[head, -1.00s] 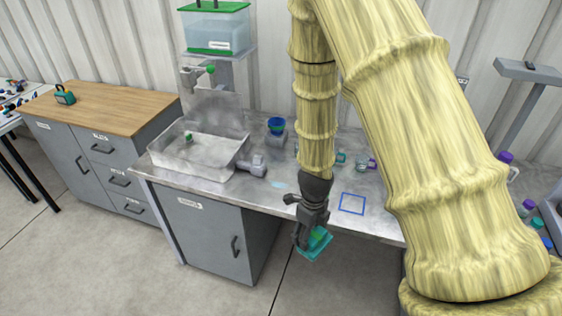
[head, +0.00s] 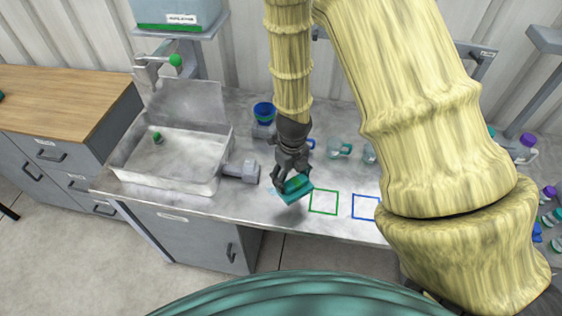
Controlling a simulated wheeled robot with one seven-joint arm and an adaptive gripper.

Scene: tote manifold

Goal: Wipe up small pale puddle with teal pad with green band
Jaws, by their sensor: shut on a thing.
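My gripper (head: 284,183) is shut on the teal pad with the green band (head: 295,190). The pad is tilted and sits over the grey worktop (head: 250,208), left of the green square outline. I cannot tell whether it touches the surface. The small pale puddle is mostly hidden behind my gripper and the pad; at most a faint pale trace shows at their left side.
A sink basin (head: 172,160) with a green-knobbed tap (head: 175,61) is on the left.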

